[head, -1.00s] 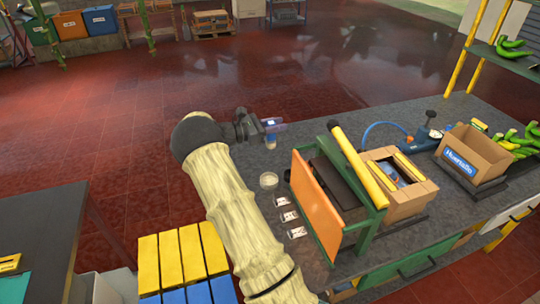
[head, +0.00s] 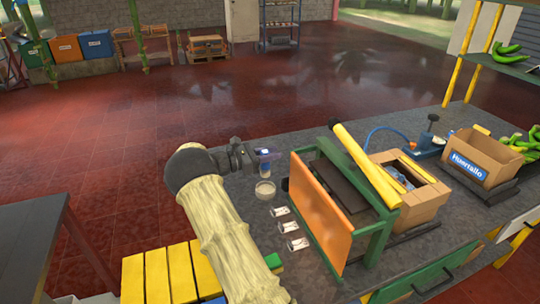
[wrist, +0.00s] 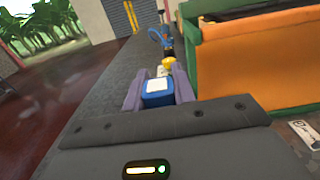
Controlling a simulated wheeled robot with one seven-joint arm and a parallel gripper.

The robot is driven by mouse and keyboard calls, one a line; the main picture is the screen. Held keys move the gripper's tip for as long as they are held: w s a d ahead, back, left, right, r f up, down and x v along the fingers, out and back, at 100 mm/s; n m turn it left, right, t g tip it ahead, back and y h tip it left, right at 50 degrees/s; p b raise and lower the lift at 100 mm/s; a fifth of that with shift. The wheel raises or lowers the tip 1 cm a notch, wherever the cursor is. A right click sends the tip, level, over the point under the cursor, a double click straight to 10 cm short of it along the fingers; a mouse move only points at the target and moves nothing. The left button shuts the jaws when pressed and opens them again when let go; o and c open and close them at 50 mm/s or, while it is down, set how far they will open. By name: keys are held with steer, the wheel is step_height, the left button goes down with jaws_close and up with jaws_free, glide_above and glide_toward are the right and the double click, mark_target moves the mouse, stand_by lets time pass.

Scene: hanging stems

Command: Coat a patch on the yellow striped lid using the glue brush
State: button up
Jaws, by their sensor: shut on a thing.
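My gripper (head: 262,154) is shut on a small blue piece with a white square end, which I take to be the glue brush (wrist: 157,90). In the wrist view its purple fingers stand on either side of that piece. In the head view the brush (head: 265,168) hangs upright just above a small pale round dish (head: 265,189) on the grey bench. Its lower tip is too small to make out, and I cannot tell whether it touches the dish. I cannot pick out the yellow striped lid for sure in either view.
Several small white cards (head: 291,228) lie beside the dish. A green frame with an orange panel (head: 320,212) stands right of them. An open carton (head: 428,203), a blue pump (head: 428,141) and a labelled box (head: 468,161) are farther right. A yellow slatted surface (head: 158,275) is at lower left.

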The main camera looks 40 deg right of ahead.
steer(key=shift+d+f+b, duration=0.1)
steer(key=shift+f+b, duration=2.2)
steer(key=shift+f, duration=0.7)
steer(key=shift+f, duration=0.65)
stand_by(0.9)
steer(key=shift+r, duration=0.15)
step_height(320, 180, up, 7)
steer(key=p, duration=0.6)
stand_by(0.4)
stand_by(0.5)
step_height(320, 180, up, 22)
steer(key=p, duration=2.2)
